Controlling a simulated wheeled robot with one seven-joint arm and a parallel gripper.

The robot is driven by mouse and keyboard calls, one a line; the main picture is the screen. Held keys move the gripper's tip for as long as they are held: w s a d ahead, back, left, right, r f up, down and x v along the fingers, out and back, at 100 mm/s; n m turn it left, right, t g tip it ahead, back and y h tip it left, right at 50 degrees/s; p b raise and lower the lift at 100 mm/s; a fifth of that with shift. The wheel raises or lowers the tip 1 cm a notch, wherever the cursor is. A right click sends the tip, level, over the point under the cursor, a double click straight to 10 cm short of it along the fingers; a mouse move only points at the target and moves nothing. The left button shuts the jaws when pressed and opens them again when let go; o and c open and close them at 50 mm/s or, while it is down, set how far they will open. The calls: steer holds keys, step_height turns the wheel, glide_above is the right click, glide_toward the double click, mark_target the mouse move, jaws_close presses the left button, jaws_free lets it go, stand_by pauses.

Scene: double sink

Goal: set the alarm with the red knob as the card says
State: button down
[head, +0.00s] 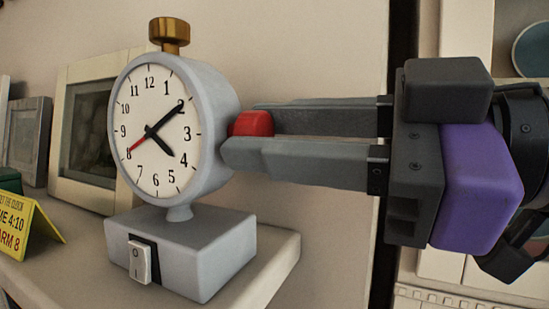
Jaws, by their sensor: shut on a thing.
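The grey clock (206,90) stands on a shelf with its white dial facing me. Its short black hand points near 4, its long black hand at 2. The thin red hand (138,141) points at the 8. The red knob (252,123) sits on the right side of the clock's case. My gripper (246,130) reaches in from the right and is shut on the red knob, one finger above and one below. The yellow card (26,232) at the left edge is partly cut off; "4:10" and "ARM 8" can be read.
A brass knob (169,33) tops the clock. A white rocker switch (140,263) marked O and I is on the front of its base (205,262). A framed picture (70,190) stands behind at left. The shelf (268,275) ends just right of the base.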

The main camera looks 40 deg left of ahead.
steer(key=shift+n, duration=0.3)
steer(key=c, duration=1.1)
jaws_free()
steer(key=shift+o, duration=0.2)
steer(key=b+v, duration=0.2)
steer(key=v, duration=0.6)
